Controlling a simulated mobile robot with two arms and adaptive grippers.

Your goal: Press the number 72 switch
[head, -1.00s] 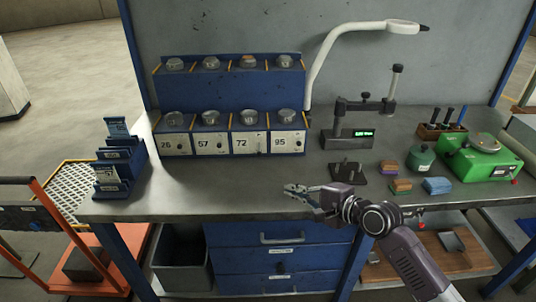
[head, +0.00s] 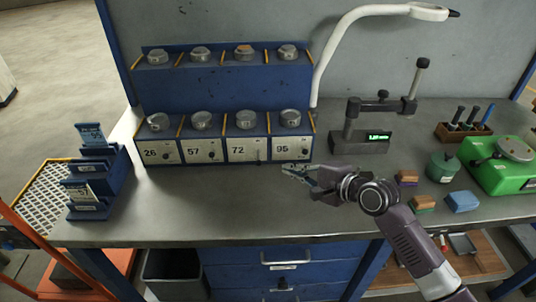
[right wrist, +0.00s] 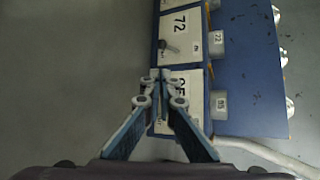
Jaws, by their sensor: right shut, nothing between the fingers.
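The number 72 panel (head: 240,149) is a white plate on the lower row of the blue rack, third from the left. Its small switch (head: 258,156) sits at the panel's lower right; in the right wrist view the switch (right wrist: 170,46) is a small grey lever beside the printed 72. My right gripper (head: 287,170) is shut and empty, in front of and just below the 95 panel (head: 288,148). In the right wrist view its fingertips (right wrist: 160,76) lie near the border of the 72 and 95 panels, overlapping the 95 panel. The left gripper is out of view.
Panels 26 (head: 158,151) and 57 (head: 202,150) stand left of 72. A lamp arm (head: 330,50) rises at right of the rack. The bench front below the panels is clear.

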